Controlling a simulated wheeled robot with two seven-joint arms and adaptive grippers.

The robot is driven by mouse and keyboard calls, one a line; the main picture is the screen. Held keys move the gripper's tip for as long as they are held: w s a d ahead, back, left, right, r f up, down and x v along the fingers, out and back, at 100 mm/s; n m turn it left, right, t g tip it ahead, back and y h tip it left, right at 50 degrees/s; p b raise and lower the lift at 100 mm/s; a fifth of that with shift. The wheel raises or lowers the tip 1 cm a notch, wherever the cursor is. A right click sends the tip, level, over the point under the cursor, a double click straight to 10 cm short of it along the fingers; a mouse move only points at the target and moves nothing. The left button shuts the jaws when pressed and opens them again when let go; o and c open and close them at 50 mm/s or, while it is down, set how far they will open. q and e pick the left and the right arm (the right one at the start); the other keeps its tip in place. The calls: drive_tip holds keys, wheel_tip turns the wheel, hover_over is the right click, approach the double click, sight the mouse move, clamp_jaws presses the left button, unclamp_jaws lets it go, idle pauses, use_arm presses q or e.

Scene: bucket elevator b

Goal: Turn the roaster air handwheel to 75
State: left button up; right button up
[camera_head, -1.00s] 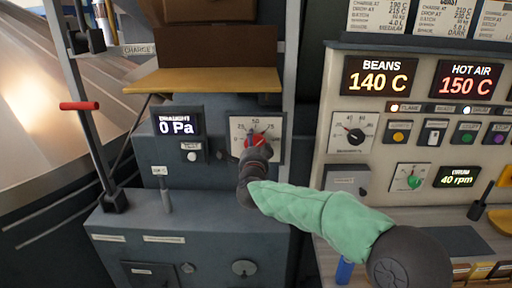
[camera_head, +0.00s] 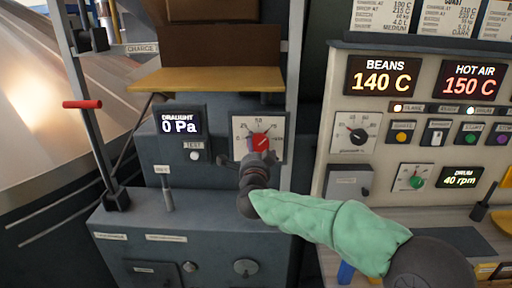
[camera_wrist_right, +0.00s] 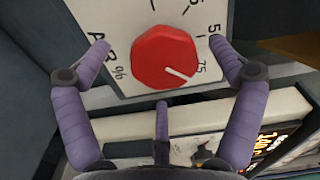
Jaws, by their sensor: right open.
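The roaster air handwheel is a round red knob (camera_head: 260,141) on a white dial plate (camera_head: 237,122) in the middle of the head view. In the right wrist view the red knob (camera_wrist_right: 150,52) is large, and its white line points to the lower right, close to and slightly below the printed 75. My right gripper (camera_head: 247,161) is open just in front of and below the knob. In the wrist view its purple fingers stand apart on either side of the knob and below it, with visible gaps. My left gripper is not in view.
Left of the dial are a draught display (camera_head: 180,122) reading 0 Pa and a test button (camera_head: 194,155). A yellow shelf (camera_head: 205,79) juts out above. The control panel (camera_head: 330,150) with displays and buttons stands to the right. A red-handled lever (camera_head: 82,104) is at far left.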

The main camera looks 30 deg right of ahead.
drive_tip(key=v, duration=0.8)
drive_tip(key=shift+s+a, duration=0.3)
drive_tip(key=shift+f, duration=0.1)
